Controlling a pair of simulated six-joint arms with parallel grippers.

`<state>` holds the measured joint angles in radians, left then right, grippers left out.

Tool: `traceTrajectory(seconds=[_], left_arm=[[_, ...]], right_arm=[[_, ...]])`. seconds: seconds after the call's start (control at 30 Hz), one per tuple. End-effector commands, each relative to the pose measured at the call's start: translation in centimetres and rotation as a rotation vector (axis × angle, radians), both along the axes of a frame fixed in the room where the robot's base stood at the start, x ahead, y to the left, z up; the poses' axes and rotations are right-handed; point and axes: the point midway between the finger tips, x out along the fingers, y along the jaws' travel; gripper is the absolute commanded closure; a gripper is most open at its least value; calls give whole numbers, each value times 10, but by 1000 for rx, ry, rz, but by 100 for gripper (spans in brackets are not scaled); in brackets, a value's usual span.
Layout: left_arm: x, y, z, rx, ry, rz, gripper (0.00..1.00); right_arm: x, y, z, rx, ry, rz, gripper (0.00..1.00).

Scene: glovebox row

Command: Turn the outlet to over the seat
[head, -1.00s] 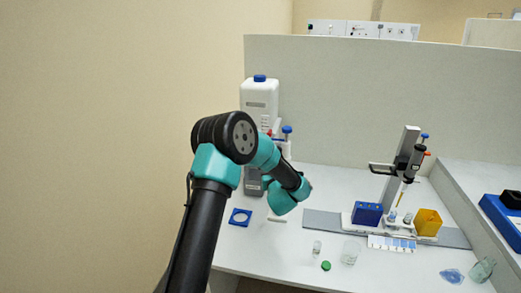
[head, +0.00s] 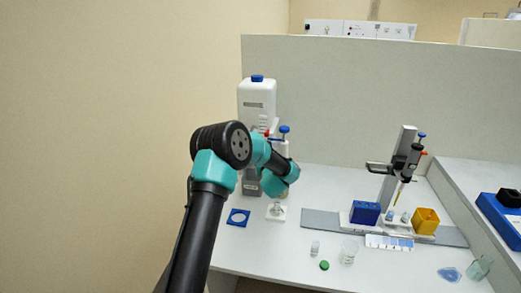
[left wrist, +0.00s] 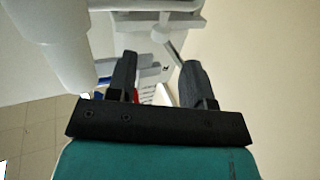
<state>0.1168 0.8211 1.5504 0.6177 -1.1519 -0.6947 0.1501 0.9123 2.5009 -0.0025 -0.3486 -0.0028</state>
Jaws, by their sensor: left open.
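A dispenser with a blue top (head: 285,130) and a red part stands beside the big white bottle, partly hidden by my left arm. A blue square seat with a pale round middle (head: 238,217) lies empty on the bench, front left of it. In the left wrist view a thin grey rod (left wrist: 172,50), perhaps the outlet, slants down from a pale body toward the gap between my fingers. My left gripper (left wrist: 158,75) is open, its fingertips near the rod's end; contact cannot be told. In the head view my own arm hides this gripper. My right gripper is not in view.
A white bottle with a blue cap (head: 257,100) stands behind. A small white base (head: 276,212) is right of the seat. A vial (head: 315,248), green cap (head: 324,265) and beaker (head: 348,251) stand in front. A pipette stand (head: 395,175) is on the right.

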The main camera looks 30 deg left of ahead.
Motion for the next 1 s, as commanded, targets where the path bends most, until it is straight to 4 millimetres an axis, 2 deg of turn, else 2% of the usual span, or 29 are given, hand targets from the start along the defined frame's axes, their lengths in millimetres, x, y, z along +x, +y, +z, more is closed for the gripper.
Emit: traceTrajectory(seconds=[0.5, 0.7, 1.0], left_arm=[[56, 49, 0, 0, -1, 1, 53], [64, 57, 0, 0, 0, -1, 53], [65, 58, 0, 0, 0, 0, 53]], right_arm=[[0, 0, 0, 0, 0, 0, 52], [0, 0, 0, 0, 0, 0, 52], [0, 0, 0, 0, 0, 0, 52]])
